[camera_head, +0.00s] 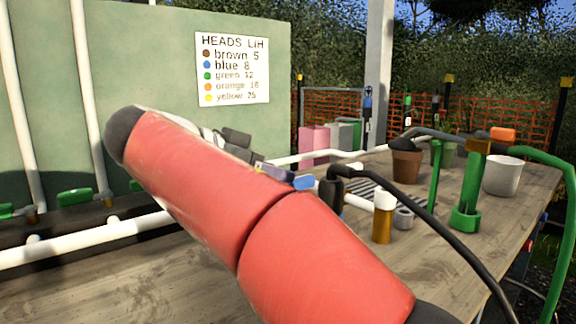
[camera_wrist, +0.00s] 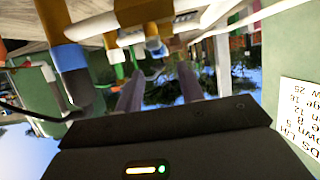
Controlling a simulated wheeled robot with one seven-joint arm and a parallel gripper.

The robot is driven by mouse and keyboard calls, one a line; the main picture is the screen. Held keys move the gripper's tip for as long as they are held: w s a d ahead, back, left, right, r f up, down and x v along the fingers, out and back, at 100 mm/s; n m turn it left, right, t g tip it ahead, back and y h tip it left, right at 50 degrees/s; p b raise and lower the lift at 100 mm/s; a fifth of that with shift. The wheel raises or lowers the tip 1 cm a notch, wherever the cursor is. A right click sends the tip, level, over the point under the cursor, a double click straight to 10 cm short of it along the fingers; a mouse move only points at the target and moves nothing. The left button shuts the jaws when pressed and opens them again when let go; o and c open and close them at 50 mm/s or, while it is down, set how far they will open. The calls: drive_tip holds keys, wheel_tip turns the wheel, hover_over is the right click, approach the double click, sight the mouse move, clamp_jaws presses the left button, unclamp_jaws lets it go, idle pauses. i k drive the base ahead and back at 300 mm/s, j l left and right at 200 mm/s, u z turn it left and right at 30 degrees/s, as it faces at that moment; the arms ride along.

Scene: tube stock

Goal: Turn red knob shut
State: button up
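I cannot make out a red knob in either view. My red arm link crosses the middle of the head view and hides much of the bench behind it. My gripper (camera_wrist: 159,72) shows in the wrist view as two grey-purple fingers standing apart, with nothing clearly held between them. In the head view it is mostly hidden behind my arm, over the bench. White pipes (camera_head: 95,236) run along the bench to the left, with green valve handles (camera_head: 75,196) behind them.
A green board with a white sign (camera_head: 233,68) stands behind the bench. On the right stand a brown pot (camera_head: 406,166), a white pot (camera_head: 502,176), a green stand (camera_head: 466,217), an orange-brown cylinder (camera_head: 382,222) and a black hose (camera_head: 437,222). The bench's front left (camera_head: 130,286) is clear.

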sight(527, 247)
drive_tip(key=k+l, duration=0.65)
drive_tip(key=k, duration=0.25)
